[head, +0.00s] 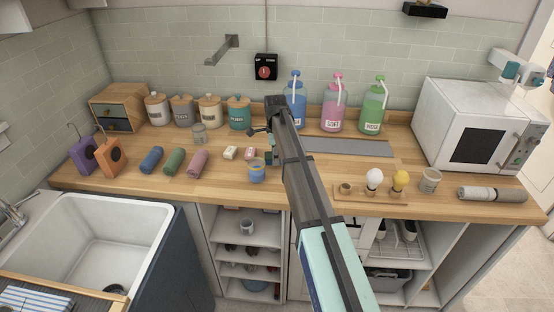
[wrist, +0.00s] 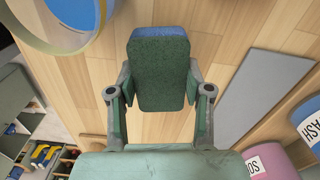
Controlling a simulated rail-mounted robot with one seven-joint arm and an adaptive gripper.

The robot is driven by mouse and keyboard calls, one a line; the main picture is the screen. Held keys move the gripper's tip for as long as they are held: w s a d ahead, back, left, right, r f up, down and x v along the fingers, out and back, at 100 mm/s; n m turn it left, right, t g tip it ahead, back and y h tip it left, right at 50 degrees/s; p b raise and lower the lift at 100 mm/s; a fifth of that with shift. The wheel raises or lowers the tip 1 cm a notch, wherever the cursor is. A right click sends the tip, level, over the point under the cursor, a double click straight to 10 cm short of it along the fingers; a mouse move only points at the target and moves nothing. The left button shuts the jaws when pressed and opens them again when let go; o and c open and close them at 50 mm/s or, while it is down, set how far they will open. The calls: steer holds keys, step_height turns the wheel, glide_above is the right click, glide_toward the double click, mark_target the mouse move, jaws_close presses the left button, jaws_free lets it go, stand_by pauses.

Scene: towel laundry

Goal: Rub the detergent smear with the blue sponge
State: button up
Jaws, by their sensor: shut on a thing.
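In the wrist view the sponge (wrist: 160,60) shows a dark green scouring face and a blue edge. My gripper (wrist: 158,86) is shut on it, with one finger against each side. The sponge is over the wooden counter; the picture does not show clearly whether it touches. In the head view my gripper (head: 264,142) is over the middle of the counter, partly hidden by my arm, and the sponge is hard to make out there. I cannot make out the detergent smear in either view.
A clear jar with blue contents (head: 257,172) stands close to my gripper. A grey board (head: 348,147) lies to the right, with blue, pink (head: 333,105) and green (head: 373,108) bottles behind. Two small soap bars (head: 231,153) lie left. A bulb tray (head: 370,195) stands at the front right.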

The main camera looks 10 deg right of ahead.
steer(key=shift+r+p, duration=1.25)
steer(key=shift+r, duration=1.4)
steer(key=shift+f, duration=0.15)
steer(key=shift+w+b, duration=0.1)
steer(key=shift+b, duration=0.4)
